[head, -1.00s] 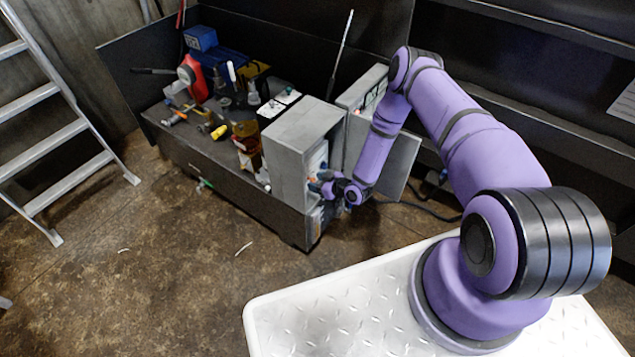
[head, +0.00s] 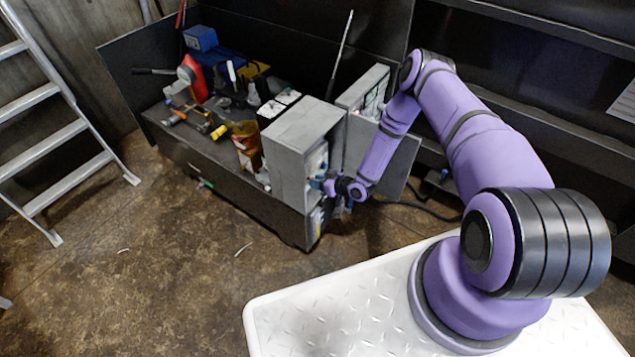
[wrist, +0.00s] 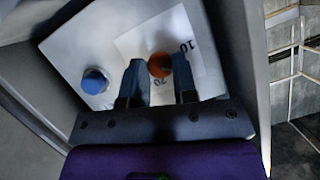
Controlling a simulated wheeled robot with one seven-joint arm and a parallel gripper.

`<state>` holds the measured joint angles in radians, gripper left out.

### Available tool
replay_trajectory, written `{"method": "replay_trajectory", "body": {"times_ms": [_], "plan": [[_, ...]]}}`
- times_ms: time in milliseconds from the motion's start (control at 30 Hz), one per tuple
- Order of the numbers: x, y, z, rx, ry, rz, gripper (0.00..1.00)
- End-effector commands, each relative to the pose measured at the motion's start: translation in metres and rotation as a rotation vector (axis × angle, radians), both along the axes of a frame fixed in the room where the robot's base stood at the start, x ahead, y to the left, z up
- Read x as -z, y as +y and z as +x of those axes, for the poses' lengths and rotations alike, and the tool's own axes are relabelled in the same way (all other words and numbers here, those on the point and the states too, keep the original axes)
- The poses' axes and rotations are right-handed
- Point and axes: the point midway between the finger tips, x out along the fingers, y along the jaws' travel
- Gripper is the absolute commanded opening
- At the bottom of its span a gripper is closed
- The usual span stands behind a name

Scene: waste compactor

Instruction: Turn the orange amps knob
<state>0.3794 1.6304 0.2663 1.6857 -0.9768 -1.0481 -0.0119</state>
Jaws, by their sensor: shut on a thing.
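The label is on the pale panel of a grey box (head: 292,150). My gripper (wrist: 157,76) has one blue-tipped finger on each side of the knob and is shut on it. In the head view my gripper (head: 327,186) is at the box's right-hand face, and the knob itself cannot be made out there.
A blue knob (wrist: 94,82) is on the panel left of my gripper. The box's side wall (wrist: 243,60) stands close on the right. A second grey box (head: 362,88) and an open grey door (head: 398,165) are behind my wrist. Tools crowd the dark bench (head: 235,185).

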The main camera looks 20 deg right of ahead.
Motion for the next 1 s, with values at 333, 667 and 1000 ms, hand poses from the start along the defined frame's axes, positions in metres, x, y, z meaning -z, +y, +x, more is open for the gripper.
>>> {"method": "replay_trajectory", "body": {"times_ms": [333,667,1000], "plan": [[0.0012,-0.0024,0.0013,0.002,0.152,0.21,0.03],[0.0017,-0.0026,0.0016,0.002,0.236,0.324,0.03],[0.0015,-0.0025,0.0017,0.0,0.252,0.347,0.03]]}}
